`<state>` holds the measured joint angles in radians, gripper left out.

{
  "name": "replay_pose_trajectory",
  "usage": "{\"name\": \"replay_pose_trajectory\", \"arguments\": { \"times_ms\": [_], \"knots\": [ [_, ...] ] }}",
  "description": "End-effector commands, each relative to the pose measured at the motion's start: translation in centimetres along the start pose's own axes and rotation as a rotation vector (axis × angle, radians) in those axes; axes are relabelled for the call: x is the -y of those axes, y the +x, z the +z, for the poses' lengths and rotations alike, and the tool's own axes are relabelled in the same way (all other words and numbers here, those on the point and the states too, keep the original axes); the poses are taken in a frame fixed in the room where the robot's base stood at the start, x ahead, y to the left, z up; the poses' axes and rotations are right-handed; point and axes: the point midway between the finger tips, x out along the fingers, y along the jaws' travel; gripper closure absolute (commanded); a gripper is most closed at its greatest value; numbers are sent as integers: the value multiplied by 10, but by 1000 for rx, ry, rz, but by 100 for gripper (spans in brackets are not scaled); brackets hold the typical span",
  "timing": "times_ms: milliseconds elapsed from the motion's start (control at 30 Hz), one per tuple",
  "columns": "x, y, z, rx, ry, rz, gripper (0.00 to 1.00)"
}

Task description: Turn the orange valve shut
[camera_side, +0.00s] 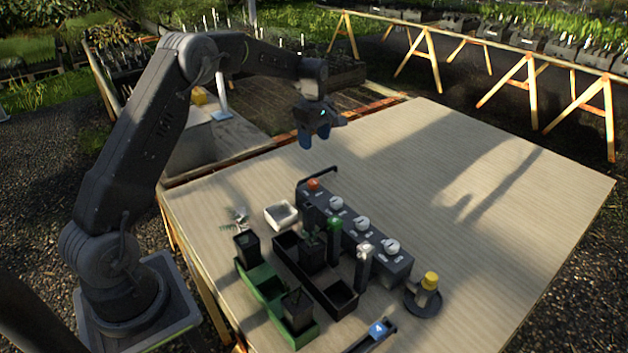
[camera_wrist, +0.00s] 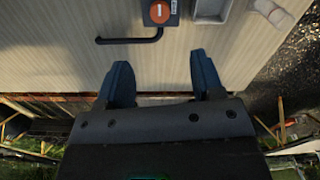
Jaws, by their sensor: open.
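A round orange knob (camera_side: 313,184) sits at the far end of a long dark box (camera_side: 355,235) on the table; it is the orange, valve-like part I can see. In the wrist view the orange knob (camera_wrist: 159,12) shows at the top edge with a pale bar across it. A black bent handle (camera_wrist: 128,39) lies beside it. My gripper (camera_side: 314,135) is open and empty, above the table's far left part and higher than the knob. In the wrist view my gripper (camera_wrist: 160,62) has its fingers apart, with bare table between them.
Several white knobs (camera_side: 362,223) line the same box. A yellow-capped piece (camera_side: 430,281) stands on a round dark base at its near end. A white dish (camera_side: 281,216), a green tray (camera_side: 262,285) and black pots (camera_side: 247,246) stand to the left. The table's right side is clear.

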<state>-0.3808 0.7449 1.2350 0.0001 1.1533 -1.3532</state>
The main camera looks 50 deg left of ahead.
Motion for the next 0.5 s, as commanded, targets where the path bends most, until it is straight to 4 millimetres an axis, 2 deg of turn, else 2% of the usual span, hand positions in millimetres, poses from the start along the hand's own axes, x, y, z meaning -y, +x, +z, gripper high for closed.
{"name": "replay_pose_trajectory", "arguments": {
  "times_ms": [267, 500],
  "knots": [
    [-3, 27, -5, 3, -36, -12, 39],
    [-2, 75, -4, 3, -33, -13, 39]
  ]
}}
